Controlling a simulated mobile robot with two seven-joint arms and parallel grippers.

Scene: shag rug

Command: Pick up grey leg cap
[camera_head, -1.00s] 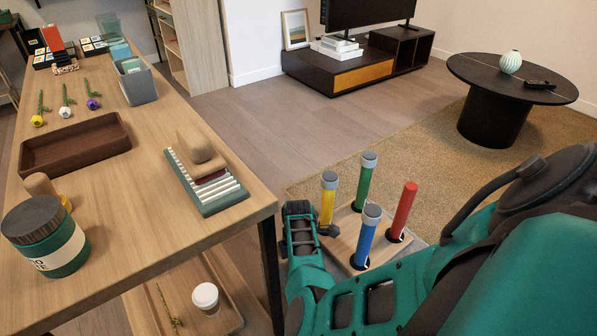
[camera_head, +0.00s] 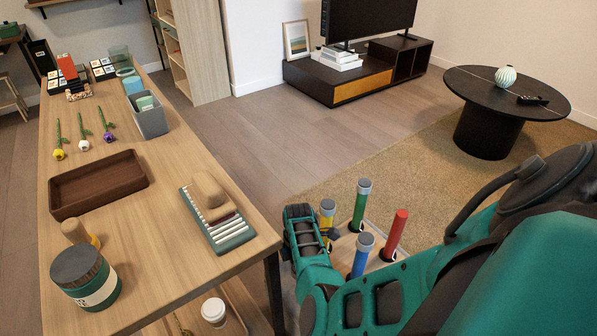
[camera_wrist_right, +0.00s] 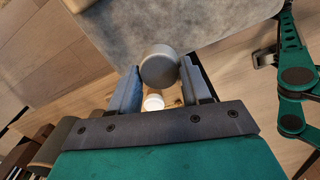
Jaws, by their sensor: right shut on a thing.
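In the right wrist view a round grey leg cap (camera_wrist_right: 160,66) sits between the two fingers of my right gripper (camera_wrist_right: 158,76), which is shut on it. The head view shows my right arm reaching past the table's near right corner, but its fingertips and the held cap cannot be made out there. Beyond the arm stand a yellow leg (camera_head: 326,222), a green leg (camera_head: 360,208) and a blue leg (camera_head: 361,260), each topped by a grey cap. A red leg (camera_head: 395,238) has a bare top. My left gripper is not in view.
The wooden table (camera_head: 160,240) holds a teal jar (camera_head: 86,278), a dark brown tray (camera_head: 98,186), a ribbed board (camera_head: 222,232) and a grey bin (camera_head: 150,118). A white-lidded cup (camera_head: 214,312) stands below the tabletop. Open floor (camera_head: 250,130) lies beyond.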

